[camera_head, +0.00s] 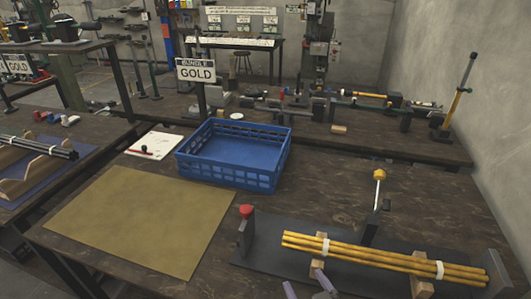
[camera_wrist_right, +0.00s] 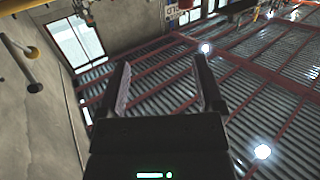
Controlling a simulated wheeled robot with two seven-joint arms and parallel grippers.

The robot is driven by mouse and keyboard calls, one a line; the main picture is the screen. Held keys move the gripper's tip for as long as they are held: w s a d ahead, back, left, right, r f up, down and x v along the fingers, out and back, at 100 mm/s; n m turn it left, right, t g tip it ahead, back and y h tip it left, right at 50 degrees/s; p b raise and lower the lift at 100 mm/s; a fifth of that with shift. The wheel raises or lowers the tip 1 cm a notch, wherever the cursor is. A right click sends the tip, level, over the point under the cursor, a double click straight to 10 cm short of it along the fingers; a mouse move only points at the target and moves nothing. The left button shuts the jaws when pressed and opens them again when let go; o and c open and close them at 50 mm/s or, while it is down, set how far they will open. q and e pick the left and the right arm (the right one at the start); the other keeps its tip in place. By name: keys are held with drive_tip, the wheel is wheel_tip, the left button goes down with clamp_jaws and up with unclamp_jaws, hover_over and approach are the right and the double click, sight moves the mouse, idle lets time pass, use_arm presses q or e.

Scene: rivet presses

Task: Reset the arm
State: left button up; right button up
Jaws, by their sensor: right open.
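My right gripper (camera_head: 307,288) shows only by its fingertips at the bottom edge of the head view, in front of the bundle of yellow rods. In the right wrist view my right gripper (camera_wrist_right: 161,72) is open, with its two fingers apart and nothing between them. That wrist view faces the ceiling. The bundle of yellow rods (camera_head: 390,257), with white bands, lies across wooden blocks on a dark mat. The rest of my right arm is out of the head view. My left gripper is not in view.
A blue crate (camera_head: 233,180) stands mid-table behind a bare tan mat (camera_head: 140,222). A "GOLD" sign (camera_head: 196,70) stands behind the crate. An upright with a yellow knob (camera_head: 379,175) rises behind the rods. A red-topped post (camera_head: 246,212) stands at the rods' left.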

drive_tip(key=s+d+f+m+g+h, duration=0.1)
drive_tip(key=s+d+g+h, duration=0.2)
drive_tip(key=s+g, duration=0.45)
drive_tip(key=s+d+f+m+g+h, duration=0.15)
drive_tip(key=s+d+g, duration=0.3)
drive_tip(key=s, duration=0.55)
wheel_tip(320, 180, down, 16)
drive_tip(key=s+g, duration=0.2)
drive_tip(key=s+d+f+g+h, duration=0.1)
drive_tip(key=s+d+f, duration=0.1)
drive_tip(key=s+f, duration=1)
drive_tip(key=shift+s+d+n+b, duration=0.2)
drive_tip(key=shift+s+n+b, duration=0.2)
drive_tip(key=shift+s, duration=0.55)
